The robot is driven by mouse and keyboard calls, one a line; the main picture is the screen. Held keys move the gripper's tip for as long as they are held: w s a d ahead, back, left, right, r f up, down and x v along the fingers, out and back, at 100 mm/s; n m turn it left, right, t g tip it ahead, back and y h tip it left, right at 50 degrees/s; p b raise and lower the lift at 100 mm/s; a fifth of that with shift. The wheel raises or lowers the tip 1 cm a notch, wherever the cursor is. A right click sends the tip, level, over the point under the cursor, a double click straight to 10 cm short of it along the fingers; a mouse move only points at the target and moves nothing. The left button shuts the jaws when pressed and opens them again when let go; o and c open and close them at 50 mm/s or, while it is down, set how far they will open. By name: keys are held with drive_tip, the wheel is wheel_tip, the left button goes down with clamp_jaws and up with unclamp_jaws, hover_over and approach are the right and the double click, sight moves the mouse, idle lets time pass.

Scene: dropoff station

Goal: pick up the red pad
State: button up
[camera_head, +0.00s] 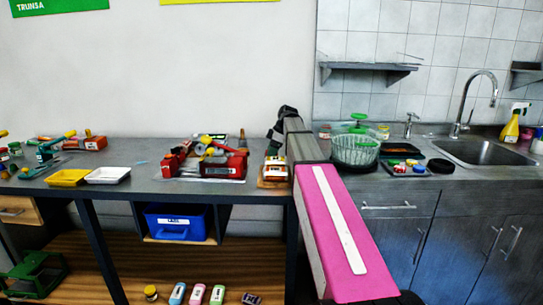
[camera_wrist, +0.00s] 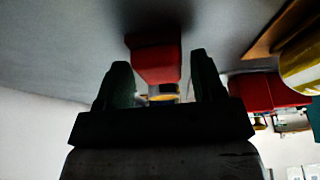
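My gripper (camera_wrist: 160,60) shows in the wrist view as two dark, separated fingers. A red block-like thing (camera_wrist: 152,66), which may be the red pad, shows between the fingertips, with gaps on both sides. Its lower end has a grey and yellowish part. I cannot tell whether it lies between the fingers or just beyond them. In the head view my dark gripper end (camera_head: 278,130) is over the workbench's right end, mostly hidden by my arm. I cannot pick out this red thing for certain in the head view.
The workbench (camera_head: 140,184) holds a red toolbox with tools (camera_head: 236,167), a yellow tray (camera_head: 68,178) and a white tray (camera_head: 107,175). A small wooden tray (camera_head: 273,184) with items sits near my arm.

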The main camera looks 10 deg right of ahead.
drive_tip(key=c, duration=0.6)
drive_tip(key=shift+c, duration=0.3)
drive_tip(key=shift+r, duration=0.1)
drive_tip(key=shift+r, duration=0.4)
drive_tip(key=r, duration=0.2)
drive_tip(key=a+r, duration=0.1)
drive_tip(key=shift+s+r, duration=0.35)
drive_tip(key=shift+r, duration=0.05)
drive_tip(key=s+a+r, duration=0.6)
drive_tip(key=a, duration=0.2)
drive_tip(key=shift+a+r, duration=0.15)
drive_tip(key=shift+a, duration=0.2)
